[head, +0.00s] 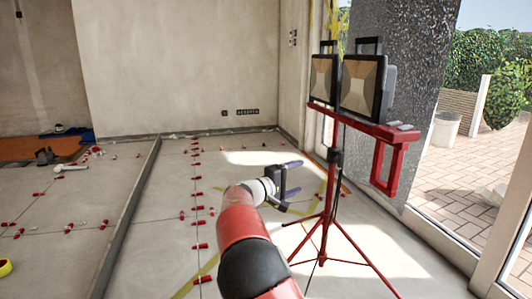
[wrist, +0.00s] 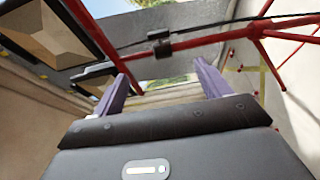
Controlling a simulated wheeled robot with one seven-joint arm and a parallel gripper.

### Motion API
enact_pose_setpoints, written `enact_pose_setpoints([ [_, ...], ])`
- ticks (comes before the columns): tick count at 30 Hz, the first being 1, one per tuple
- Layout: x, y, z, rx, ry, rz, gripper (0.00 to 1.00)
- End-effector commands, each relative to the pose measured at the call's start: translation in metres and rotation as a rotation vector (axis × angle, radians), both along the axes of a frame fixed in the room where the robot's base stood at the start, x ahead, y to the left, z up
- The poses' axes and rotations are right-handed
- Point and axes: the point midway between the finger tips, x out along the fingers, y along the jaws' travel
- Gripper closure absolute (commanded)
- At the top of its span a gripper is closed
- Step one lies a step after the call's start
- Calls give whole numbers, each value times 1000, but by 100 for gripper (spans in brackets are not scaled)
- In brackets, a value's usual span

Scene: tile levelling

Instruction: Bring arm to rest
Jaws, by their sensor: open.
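My red and black arm reaches up from the bottom of the head view. My gripper (head: 291,184) is at its end, raised above the tiled floor, with two purple-grey fingers spread apart. In the wrist view my gripper (wrist: 160,90) is open, with nothing between its fingers. In the head view it sits just left of the red work-light stand, and I cannot tell how close it is to the stand's pole.
A red tripod stand (head: 333,190) with two work lights (head: 362,85) stands at right; it also shows in the wrist view (wrist: 185,41). Red levelling clips (head: 197,190) line the tile joints. A low kerb (head: 130,210) runs at left. A window wall is at right.

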Motion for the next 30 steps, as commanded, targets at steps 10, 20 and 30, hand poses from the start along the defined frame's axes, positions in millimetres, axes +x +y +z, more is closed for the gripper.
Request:
enact_pose_setpoints([
  [10,-29,-54,13,165,45,-81,24],
  [20,-96,-116,25,464,115,-178,24],
  [30,-253,-145,45,998,184,-234,24],
])
